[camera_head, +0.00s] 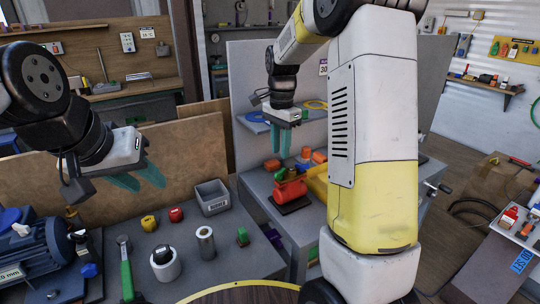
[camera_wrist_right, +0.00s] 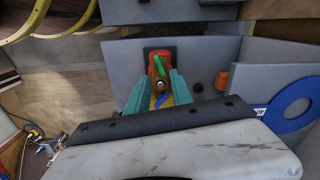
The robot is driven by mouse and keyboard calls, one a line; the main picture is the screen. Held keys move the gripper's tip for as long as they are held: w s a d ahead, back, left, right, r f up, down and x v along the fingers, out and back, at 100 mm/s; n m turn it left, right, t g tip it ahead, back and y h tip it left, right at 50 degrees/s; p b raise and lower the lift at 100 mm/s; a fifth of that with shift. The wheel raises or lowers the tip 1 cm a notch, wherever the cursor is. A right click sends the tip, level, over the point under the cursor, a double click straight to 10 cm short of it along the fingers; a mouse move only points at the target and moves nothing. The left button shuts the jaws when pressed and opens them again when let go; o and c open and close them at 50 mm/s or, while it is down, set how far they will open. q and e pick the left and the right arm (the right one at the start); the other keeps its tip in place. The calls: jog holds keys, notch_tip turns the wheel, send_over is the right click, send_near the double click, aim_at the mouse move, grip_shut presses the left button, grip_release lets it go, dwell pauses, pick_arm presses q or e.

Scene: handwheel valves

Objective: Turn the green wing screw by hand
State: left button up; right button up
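The green wing screw (camera_wrist_right: 160,63) shows as a slim green piece on a red body (camera_wrist_right: 166,55) in the right wrist view. In the head view the red body (camera_head: 290,190) stands on a dark base on the grey bench, with a little green (camera_head: 292,173) at its top. My right gripper (camera_head: 281,147) points down above it, apart from it. Its two teal fingers are spread in the right wrist view (camera_wrist_right: 161,82), with the screw beyond the tips and nothing held. My left gripper (camera_head: 143,182) is open and empty over the left bench.
A grey bin (camera_head: 211,197), a metal cylinder (camera_head: 206,243), a white roll (camera_head: 165,264) and a green-handled hammer (camera_head: 126,270) stand or lie on the left bench. A yellow part (camera_head: 316,183) is right of the red body. A grey panel rises behind.

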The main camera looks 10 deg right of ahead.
aim_at(280, 174)
jog(key=shift+f, duration=3.2)
grip_shut()
